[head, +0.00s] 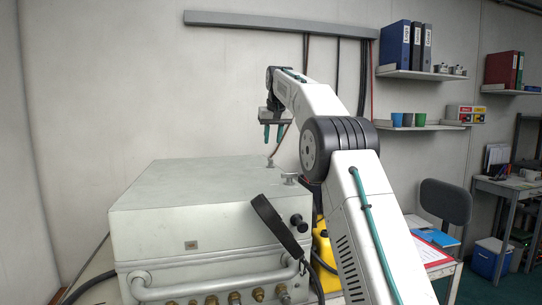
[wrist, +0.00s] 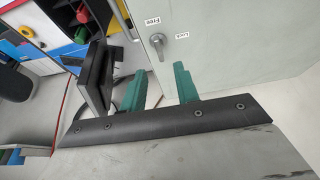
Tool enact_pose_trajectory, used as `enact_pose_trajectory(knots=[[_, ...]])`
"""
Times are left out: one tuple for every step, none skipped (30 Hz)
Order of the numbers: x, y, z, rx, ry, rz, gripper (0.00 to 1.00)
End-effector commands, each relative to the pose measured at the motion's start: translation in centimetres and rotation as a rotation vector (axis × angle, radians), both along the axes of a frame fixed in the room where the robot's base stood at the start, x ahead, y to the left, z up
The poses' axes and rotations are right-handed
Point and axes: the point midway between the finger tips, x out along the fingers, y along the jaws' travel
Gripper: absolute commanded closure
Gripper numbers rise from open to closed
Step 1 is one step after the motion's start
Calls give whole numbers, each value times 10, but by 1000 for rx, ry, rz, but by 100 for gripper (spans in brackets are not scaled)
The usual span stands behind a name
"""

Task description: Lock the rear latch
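The grey air panel case (head: 190,215) stands on a bench, its lid closed. The rear latch (head: 270,162) is a small metal piece at the lid's far right edge, and the front latch (head: 289,179) sits nearer. My gripper (head: 273,135) points down above the rear latch, apart from it. In the wrist view a metal latch (wrist: 158,42), seemingly the rear one, sits on the pale lid beside "Free" (wrist: 152,20) and "Lock" (wrist: 182,35) labels. The teal fingers of my gripper (wrist: 160,85) are parted with nothing between them.
A black handle (head: 275,222) and a dark knob (head: 299,221) are on the case's front right. A pipe rail (head: 215,284) and several brass fittings run along its front. A yellow container (head: 325,245) stands to the right. Cables (head: 338,85) hang on the wall behind.

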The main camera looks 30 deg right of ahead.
Motion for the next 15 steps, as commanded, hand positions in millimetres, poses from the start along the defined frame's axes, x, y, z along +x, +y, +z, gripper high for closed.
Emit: enact_pose_trajectory(knots=[[2, -2, -3, 0, -1, -1, 69], [4, -2, -5, 0, -1, -1, 69], [5, -3, -10, 0, 0, -1, 69], [7, -3, -13, 1, 0, -2, 69], [8, -4, -17, 1, 0, -2, 69], [10, -4, -23, 1, 1, -2, 69], [12, -5, -28, 1, 1, -2, 69], [14, -5, -33, 1, 1, -2, 69], [16, -6, -39, 1, 2, -2, 69], [18, -7, -44, 1, 1, -2, 69], [20, -7, -48, 1, 1, -2, 69], [22, -8, -53, 1, 1, -2, 69], [23, -8, -57, 1, 1, -2, 69], [25, -8, -60, 1, 0, -2, 69], [26, -9, -63, 1, 0, -2, 69]])
